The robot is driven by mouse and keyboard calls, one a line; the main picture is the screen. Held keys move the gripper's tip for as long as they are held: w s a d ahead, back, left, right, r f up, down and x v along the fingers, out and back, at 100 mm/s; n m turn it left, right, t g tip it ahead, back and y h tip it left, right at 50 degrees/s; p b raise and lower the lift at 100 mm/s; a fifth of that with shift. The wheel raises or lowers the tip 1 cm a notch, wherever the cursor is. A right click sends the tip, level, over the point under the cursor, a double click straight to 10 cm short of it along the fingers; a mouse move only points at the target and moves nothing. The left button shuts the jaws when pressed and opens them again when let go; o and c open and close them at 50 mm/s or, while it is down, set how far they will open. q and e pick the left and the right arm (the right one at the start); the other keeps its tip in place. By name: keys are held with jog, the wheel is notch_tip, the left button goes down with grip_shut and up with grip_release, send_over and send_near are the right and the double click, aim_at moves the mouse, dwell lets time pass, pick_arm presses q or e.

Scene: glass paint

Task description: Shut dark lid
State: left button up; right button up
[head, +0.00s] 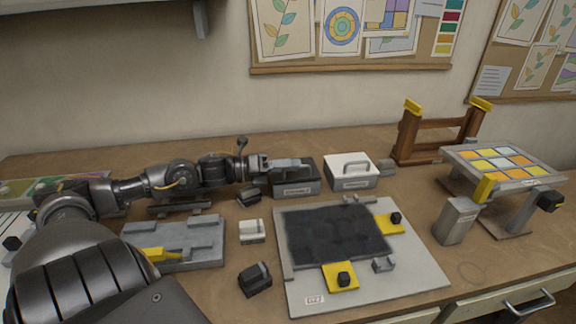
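A dark box (297,187) with a pale label on its front stands at the back middle of the bench. Its top is largely covered by my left gripper (300,163), so I cannot tell the lid's position. My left arm comes in from the left, and its gripper lies level over or against the box's top. I cannot make out whether its fingers are apart or touching the lid. My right gripper is not in view.
A pale board (420,262) with a dark panel (335,237) lies in front. A rack with coloured tiles (500,163) stands at right. Small dark blocks (256,280) lie left of the board.

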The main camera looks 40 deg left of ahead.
pick_arm(q)
jog(key=shift+w+a, duration=0.1)
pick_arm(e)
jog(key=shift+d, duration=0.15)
pick_arm(q)
jog(key=shift+a, duration=0.1)
jog(key=shift+s+a+f, duration=0.1)
jog(key=shift+s+a, duration=0.3)
jog(key=shift+s, duration=0.2)
jog(key=p+v, duration=0.1)
jog(key=v, duration=0.7)
jog(key=shift+p, duration=0.35)
jog(key=shift+s+a, duration=0.4)
jog(key=shift+s, duration=0.1)
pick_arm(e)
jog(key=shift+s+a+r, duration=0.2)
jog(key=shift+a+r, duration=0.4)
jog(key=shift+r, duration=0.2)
pick_arm(q)
jog(key=shift+c, duration=0.3)
